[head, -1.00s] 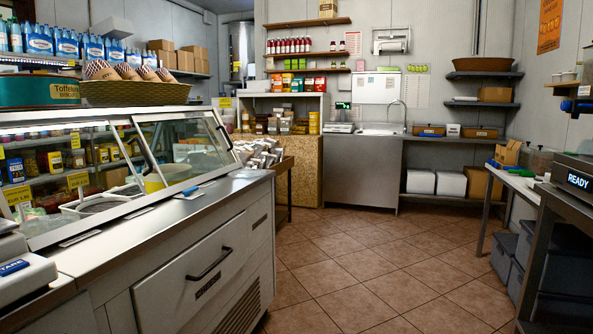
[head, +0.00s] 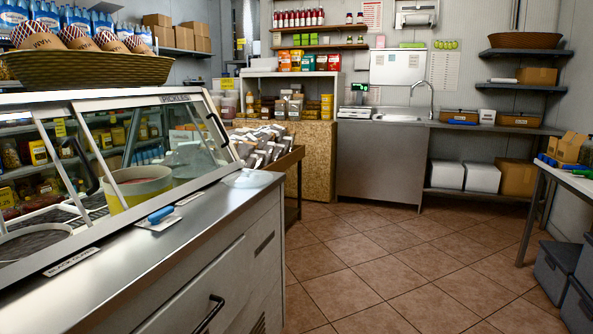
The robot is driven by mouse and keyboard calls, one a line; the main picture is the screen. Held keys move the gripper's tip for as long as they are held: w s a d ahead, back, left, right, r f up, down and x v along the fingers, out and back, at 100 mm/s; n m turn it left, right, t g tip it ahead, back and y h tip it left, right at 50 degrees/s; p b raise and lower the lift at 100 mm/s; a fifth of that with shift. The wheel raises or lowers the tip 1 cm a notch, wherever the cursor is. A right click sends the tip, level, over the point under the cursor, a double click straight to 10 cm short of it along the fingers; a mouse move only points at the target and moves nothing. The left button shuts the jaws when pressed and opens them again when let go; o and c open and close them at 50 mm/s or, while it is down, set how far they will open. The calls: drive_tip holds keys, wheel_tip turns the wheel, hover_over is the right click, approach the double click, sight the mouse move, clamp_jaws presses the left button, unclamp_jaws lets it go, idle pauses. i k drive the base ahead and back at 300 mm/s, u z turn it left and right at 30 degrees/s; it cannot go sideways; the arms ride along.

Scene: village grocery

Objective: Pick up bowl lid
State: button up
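A pale, translucent, shallow round piece (head: 250,179) lies on the steel counter top (head: 215,203) near its far right corner, beside the glass display case. It looks like a lid, but I cannot tell for sure that it is the bowl lid. Inside the case (head: 190,97) stands a yellow tub (head: 140,189) with reddish contents. A round dark-topped container (head: 45,243) sits closer, behind the glass. My gripper is not in view.
A small blue object (head: 160,214) lies on a white card on the counter. A wicker basket (head: 95,70) stands on the case. Tiled floor (head: 390,262) is clear right of the counter. A side table (head: 570,180) and grey bins (head: 556,270) stand at right.

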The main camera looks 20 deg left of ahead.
sight(246, 179)
drive_tip(key=u, duration=0.1)
drive_tip(key=i, duration=1.05)
drive_tip(key=u, duration=0.4)
